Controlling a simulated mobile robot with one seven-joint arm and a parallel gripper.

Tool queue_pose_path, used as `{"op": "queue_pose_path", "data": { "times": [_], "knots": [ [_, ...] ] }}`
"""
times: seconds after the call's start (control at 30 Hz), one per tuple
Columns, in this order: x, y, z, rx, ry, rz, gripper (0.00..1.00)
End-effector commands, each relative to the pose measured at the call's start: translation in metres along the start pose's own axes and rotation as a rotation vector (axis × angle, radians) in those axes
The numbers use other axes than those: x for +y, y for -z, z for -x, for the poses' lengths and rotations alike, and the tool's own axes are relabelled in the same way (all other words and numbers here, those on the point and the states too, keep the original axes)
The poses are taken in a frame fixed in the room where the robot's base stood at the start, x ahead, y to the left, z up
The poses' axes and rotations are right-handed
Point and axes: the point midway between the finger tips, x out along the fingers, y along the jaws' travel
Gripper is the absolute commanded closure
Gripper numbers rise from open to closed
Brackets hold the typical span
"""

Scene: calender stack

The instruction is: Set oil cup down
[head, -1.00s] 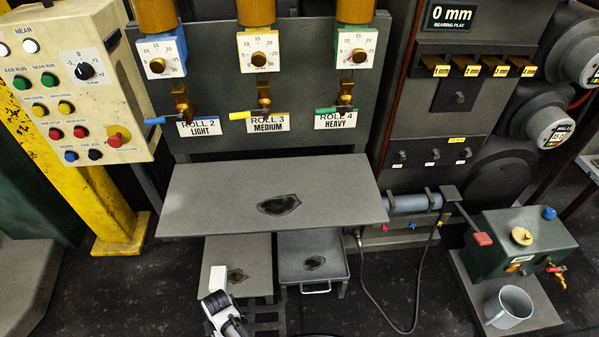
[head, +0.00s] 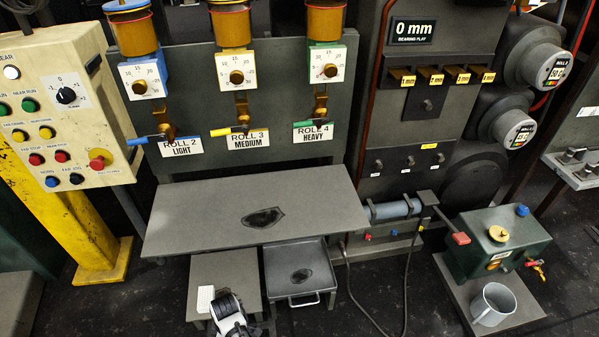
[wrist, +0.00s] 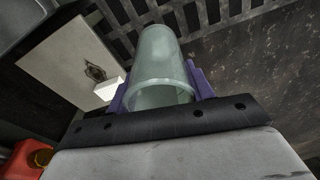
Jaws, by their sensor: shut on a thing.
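My gripper (wrist: 160,92) is shut on a pale grey-green, see-through cup, the oil cup (wrist: 163,62), in the wrist view. The cup lies between the two purple fingers with its round mouth towards the wrist camera. Dark slats and speckled floor show beyond it. In the head view my gripper (head: 229,310) is low in the picture, in front of the low left step (head: 225,268). There the cup cannot be made out, and its height above any surface cannot be judged.
A long grey bench (head: 310,205) with a dark stain stands behind my gripper. A low tray (head: 313,262) with a handle is to its right. A grey mug (head: 490,308) stands by the green tank (head: 470,255). A small white block (head: 205,297) is beside my gripper.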

Motion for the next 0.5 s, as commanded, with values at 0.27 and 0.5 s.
{"op": "queue_pose_path", "data": {
  "times": [0.27, 0.5],
  "knots": [
    [0.078, -0.096, 0.056, -0.004, -0.104, -0.737, 0.71],
    [0.111, -0.188, 0.102, 0.011, -0.187, -1.336, 0.71]
  ]
}}
